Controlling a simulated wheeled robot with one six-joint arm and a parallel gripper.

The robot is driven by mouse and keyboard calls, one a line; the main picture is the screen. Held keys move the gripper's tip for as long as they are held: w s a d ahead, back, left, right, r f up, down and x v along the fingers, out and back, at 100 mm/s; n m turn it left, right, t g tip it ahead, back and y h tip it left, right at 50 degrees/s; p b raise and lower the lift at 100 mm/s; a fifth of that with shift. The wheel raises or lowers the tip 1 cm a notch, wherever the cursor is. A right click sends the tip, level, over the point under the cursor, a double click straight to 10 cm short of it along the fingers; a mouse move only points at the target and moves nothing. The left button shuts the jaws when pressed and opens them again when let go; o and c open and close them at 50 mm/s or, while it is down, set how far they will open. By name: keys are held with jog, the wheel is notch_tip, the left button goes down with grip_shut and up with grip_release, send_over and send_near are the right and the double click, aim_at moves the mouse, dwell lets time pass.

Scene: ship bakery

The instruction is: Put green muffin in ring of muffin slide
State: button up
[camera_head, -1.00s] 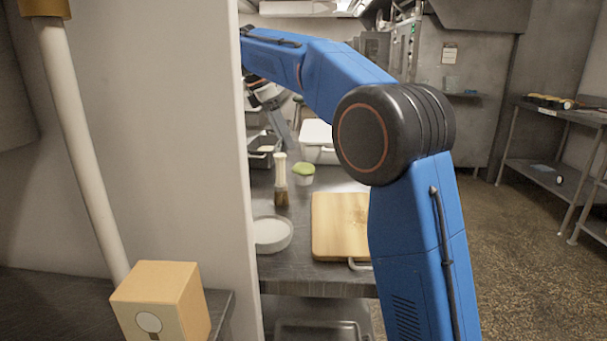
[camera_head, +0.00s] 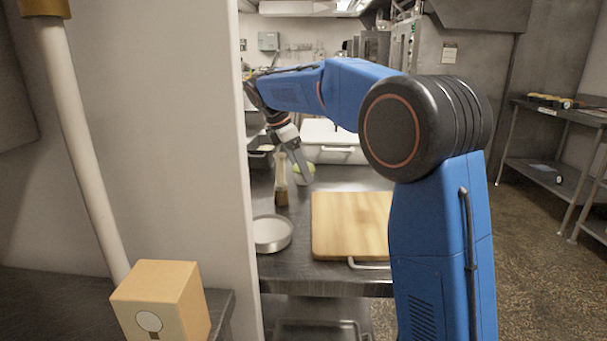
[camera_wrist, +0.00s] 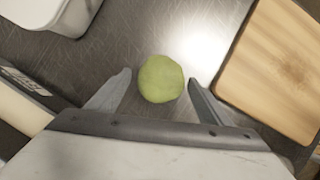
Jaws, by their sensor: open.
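The green muffin (camera_wrist: 160,79) stands on the metal counter and shows from above in the wrist view. My gripper (camera_wrist: 160,82) is open, with one finger on each side of the muffin and a gap between each finger and it. I cannot tell how high the fingertips are above the counter. In the head view my gripper (camera_head: 302,174) points down at the muffin and hides much of it. I cannot make out a muffin slide or its ring in these views.
A wooden cutting board (camera_head: 350,222) lies right of the muffin. A tall bottle (camera_head: 281,180) stands close on its left, and a round white dish (camera_head: 271,233) nearer. A white lidded container (camera_head: 335,142) is behind. A tan box (camera_head: 160,300) stands on the near-left surface beside a wall.

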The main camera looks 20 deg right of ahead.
jog(key=shift+d+f, duration=0.15)
jog(key=shift+f, duration=0.15)
jog(key=shift+c, duration=0.6)
jog(key=c, duration=0.7)
jog(key=shift+o, duration=0.2)
